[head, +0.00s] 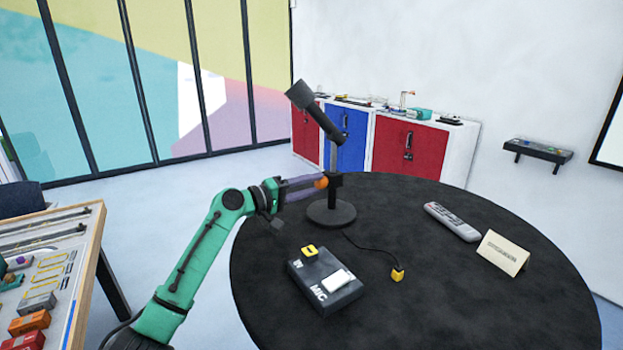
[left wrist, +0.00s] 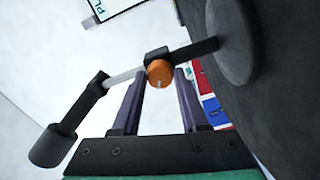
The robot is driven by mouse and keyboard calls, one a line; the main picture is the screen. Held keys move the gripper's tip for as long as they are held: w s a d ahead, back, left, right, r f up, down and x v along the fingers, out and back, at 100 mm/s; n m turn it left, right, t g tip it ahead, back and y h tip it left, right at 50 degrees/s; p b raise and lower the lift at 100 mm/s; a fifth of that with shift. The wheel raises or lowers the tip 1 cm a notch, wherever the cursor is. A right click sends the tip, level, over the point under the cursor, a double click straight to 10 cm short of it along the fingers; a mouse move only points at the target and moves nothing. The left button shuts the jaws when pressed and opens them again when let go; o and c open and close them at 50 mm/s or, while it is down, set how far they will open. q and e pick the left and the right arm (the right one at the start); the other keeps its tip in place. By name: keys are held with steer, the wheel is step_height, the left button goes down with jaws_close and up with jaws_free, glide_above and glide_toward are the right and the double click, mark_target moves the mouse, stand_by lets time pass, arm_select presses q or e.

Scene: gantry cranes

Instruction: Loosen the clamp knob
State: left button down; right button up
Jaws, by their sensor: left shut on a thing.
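The orange clamp knob (head: 322,183) sits on the side of a black clamp on the microphone stand (head: 331,212). It shows round and orange, with a pale mark, in the left wrist view (left wrist: 159,73). The black microphone (head: 316,110) tilts at the top of the stand. My left gripper (head: 315,184), with purple fingers, reaches in from the left and is shut on the knob, one finger on each side. The fingers partly hide the knob in the head view. My right gripper is in neither view.
The stand is on a round black table (head: 430,290). A black MIC box (head: 325,282), a yellow-ended cable (head: 397,274), a grey remote (head: 452,221) and a cream sign (head: 503,252) lie around it. A workbench (head: 85,265) stands at left. The table's front right is clear.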

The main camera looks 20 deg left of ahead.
arm_select(q)
steer(key=shift+r+n+p, duration=0.1)
steer(key=shift+n+p, duration=1.45)
steer(key=shift+n, duration=0.85)
steer(key=shift+c, duration=2.2)
jaws_free()
steer(key=shift+a, duration=0.1)
